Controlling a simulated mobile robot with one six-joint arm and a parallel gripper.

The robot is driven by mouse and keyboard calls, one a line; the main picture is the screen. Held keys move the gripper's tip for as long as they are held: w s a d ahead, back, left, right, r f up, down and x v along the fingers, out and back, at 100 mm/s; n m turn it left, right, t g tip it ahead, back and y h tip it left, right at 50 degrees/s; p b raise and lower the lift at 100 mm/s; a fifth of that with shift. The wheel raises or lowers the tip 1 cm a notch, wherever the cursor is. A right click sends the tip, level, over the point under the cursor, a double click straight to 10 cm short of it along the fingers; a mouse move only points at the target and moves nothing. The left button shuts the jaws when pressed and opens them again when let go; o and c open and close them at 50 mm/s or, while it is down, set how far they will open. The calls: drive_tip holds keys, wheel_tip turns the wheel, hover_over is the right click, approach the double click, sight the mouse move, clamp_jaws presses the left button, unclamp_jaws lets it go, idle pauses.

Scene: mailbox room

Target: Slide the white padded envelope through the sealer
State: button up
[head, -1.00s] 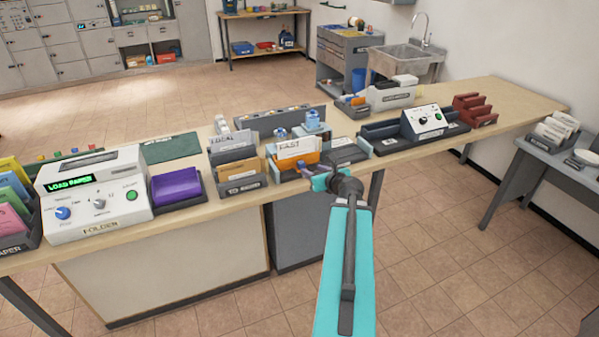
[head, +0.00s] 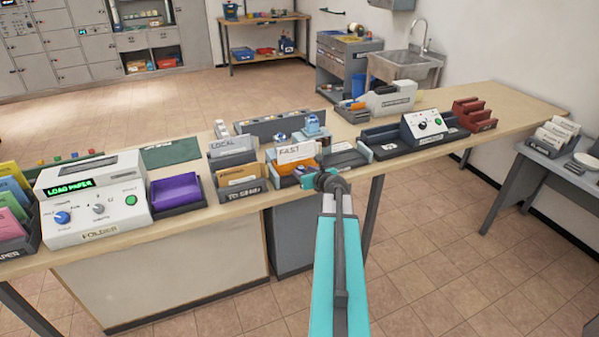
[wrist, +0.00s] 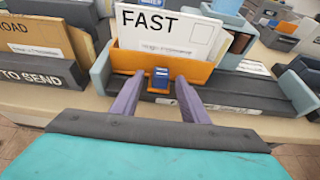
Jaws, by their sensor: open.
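I cannot pick out a thing that is plainly the white padded envelope. A white card-like piece marked FAST (wrist: 165,32) stands upright in an orange holder (wrist: 196,72) with a small dark blue block (wrist: 160,80) on its front; the white piece also shows in the head view (head: 296,152). My gripper (wrist: 160,88) is open, its purple fingers at either side of the blue block; I cannot tell if they touch the holder. In the head view my gripper (head: 308,174) is at the counter's front edge. A grey machine with a dial and green button (head: 423,126), possibly the sealer, stands further right.
A TO SEND tray (head: 245,193) with brown mail stands just left. A purple-filled tray (head: 178,192) and the folder machine (head: 95,200) are further left. A dark red rack (head: 474,114) is at the right. The counter (head: 525,102) beyond it is bare.

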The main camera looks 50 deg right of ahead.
sight(298, 166)
drive_tip(key=shift+x, duration=1.25)
